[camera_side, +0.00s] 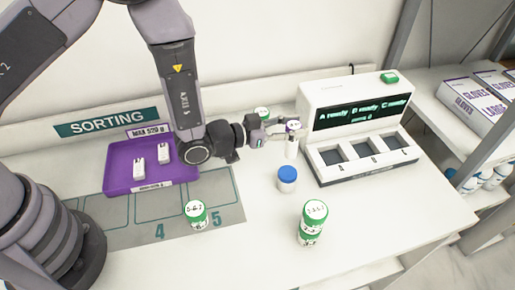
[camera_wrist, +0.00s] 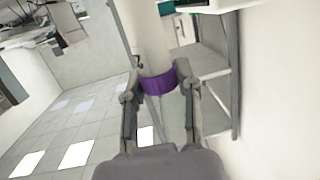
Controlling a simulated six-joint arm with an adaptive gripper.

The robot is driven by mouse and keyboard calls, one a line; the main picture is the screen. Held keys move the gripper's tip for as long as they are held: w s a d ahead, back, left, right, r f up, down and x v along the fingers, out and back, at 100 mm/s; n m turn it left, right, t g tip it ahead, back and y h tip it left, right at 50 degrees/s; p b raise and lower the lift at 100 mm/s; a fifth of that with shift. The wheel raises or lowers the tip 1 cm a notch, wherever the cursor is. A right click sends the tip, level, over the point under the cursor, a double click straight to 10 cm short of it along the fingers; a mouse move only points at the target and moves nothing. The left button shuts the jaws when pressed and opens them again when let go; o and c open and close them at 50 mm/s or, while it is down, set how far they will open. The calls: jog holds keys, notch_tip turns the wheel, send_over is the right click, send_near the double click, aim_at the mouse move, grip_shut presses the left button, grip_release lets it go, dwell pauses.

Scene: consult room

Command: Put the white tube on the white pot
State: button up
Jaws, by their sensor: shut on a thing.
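A white pot with a blue lid (camera_side: 287,174) stands on the table just in front of and below the tube in the side view. I cannot tell whether the tube's lower end touches anything. The pot is not visible in the wrist view.
A machine with a lit screen and three bays (camera_side: 360,130) stands to the right. Green-lidded containers stand behind my gripper (camera_side: 262,113), at front left (camera_side: 195,216) and, stacked, at front right (camera_side: 312,222). A purple tray (camera_side: 120,178) holds two small white items. Free table lies around the blue-lidded pot.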

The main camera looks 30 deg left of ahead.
aim_at(286, 146)
jog(key=shift+f, duration=2.7)
jog(key=shift+f, duration=0.1)
jog(key=o, duration=1)
